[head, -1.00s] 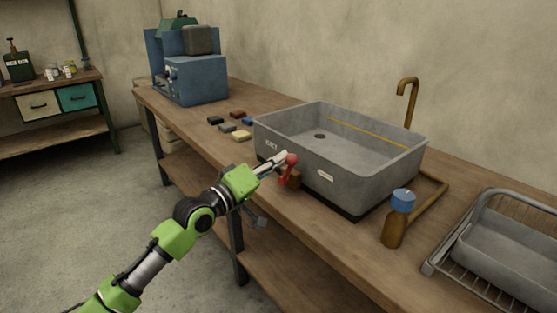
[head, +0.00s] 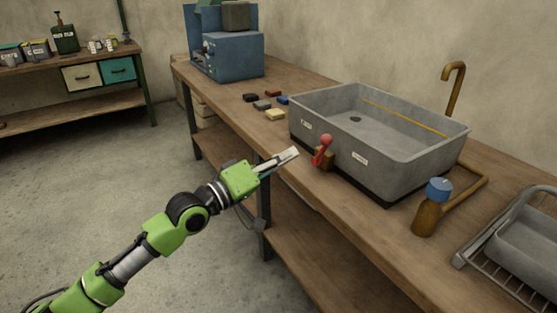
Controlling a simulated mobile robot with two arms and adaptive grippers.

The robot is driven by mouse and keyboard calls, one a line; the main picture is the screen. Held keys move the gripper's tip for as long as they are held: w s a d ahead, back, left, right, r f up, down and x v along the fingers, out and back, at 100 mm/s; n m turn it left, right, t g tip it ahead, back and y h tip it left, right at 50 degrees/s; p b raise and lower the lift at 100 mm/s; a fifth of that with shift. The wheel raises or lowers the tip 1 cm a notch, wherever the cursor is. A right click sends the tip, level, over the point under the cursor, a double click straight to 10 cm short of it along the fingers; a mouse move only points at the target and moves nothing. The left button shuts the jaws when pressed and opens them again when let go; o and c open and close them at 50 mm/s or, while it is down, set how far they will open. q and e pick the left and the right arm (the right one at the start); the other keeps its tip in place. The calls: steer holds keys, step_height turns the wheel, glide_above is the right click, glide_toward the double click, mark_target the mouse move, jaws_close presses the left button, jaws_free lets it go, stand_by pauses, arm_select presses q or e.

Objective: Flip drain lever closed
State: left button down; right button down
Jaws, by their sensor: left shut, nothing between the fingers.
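The drain lever (head: 322,150) is red with a round knob at its upper end. It sits on a small brown block at the front of the grey basin (head: 415,160), and its knob end points up, leaning slightly right. Two small white labels are on the basin's front wall, one on each side of the lever; their text is too small to read. My left gripper (head: 292,153) is shut and empty, with its fingertips just left of the lever and apart from it in the picture. My right gripper is not in view.
Several small coloured blocks (head: 262,104) lie on the bench (head: 225,98) left of the basin. A blue machine (head: 232,54) stands farther back. A brown valve with a blue cap (head: 439,190) and a wire rack (head: 470,255) are at the right.

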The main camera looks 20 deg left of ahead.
arm_select(q)
steer(key=shift+v, duration=1.45)
